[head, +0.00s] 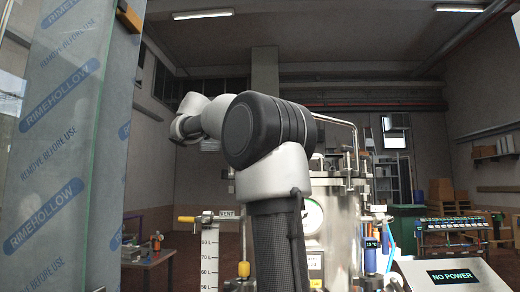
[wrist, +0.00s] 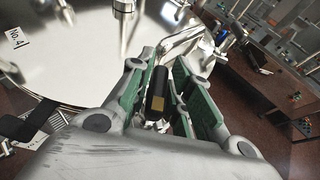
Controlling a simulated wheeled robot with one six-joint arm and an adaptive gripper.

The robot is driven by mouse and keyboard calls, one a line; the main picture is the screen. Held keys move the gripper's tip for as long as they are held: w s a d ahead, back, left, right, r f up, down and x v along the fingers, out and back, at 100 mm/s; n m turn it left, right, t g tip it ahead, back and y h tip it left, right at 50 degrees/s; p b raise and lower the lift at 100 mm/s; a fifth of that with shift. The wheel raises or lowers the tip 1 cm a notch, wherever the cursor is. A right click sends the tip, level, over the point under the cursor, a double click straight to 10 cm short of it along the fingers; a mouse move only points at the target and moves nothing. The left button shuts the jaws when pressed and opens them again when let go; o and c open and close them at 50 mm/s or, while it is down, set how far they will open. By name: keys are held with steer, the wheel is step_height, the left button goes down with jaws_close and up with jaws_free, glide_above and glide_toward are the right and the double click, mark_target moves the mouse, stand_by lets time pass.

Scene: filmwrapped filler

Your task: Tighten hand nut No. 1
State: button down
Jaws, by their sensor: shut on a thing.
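In the wrist view my gripper (wrist: 158,85) has its green-padded fingers on either side of a black piece with a brass-coloured patch (wrist: 156,92). The fingers are shut on this piece; I cannot tell for sure whether it is hand nut No. 1, as no such label shows. The piece is at the rim of the shiny round vessel lid (wrist: 75,55). A label reading "No.4" (wrist: 17,40) is on the lid at the upper left. In the head view the steel vessel (head: 341,220) stands behind my arm, which hides part of it.
A bent steel pipe (wrist: 182,40) rises just beyond the fingers. The head view shows a gauge (head: 312,216) on the vessel, a "NO POWER" panel (head: 452,276) at lower right, and a film-wrapped glass sheet (head: 55,150) close on the left. A bench (head: 155,257) stands behind.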

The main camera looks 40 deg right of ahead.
steer(key=shift+m+g+y, duration=0.9)
steer(key=shift+m+g, duration=1.3)
steer(key=shift+g, duration=0.1)
steer(key=c, duration=1.4)
jaws_free()
